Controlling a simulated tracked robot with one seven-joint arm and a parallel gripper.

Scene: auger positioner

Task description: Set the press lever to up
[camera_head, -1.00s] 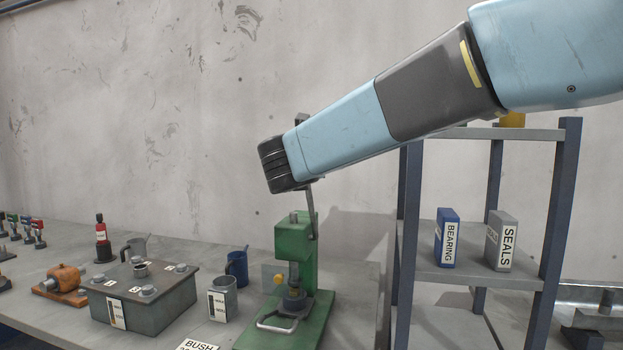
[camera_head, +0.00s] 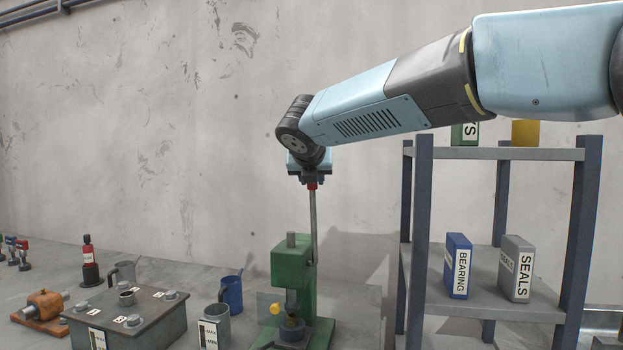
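The green press (camera_head: 290,268) stands on the bench below my arm. Its thin grey press lever (camera_head: 313,225) rises nearly vertically from the right side of the press, with a red knob (camera_head: 312,186) at its top. My gripper (camera_head: 311,183) points down from the wrist, right at the red knob, and hides the knob's upper part. The fingers are too small and dark to tell whether they are closed on it.
A shelf rack with a blue BEARING box (camera_head: 457,266) and a grey SEALS box (camera_head: 516,268) stands to the right. A grey reservoir block (camera_head: 125,315), a grey mug (camera_head: 214,325) and a blue mug (camera_head: 231,293) are left of the press. The wall is behind.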

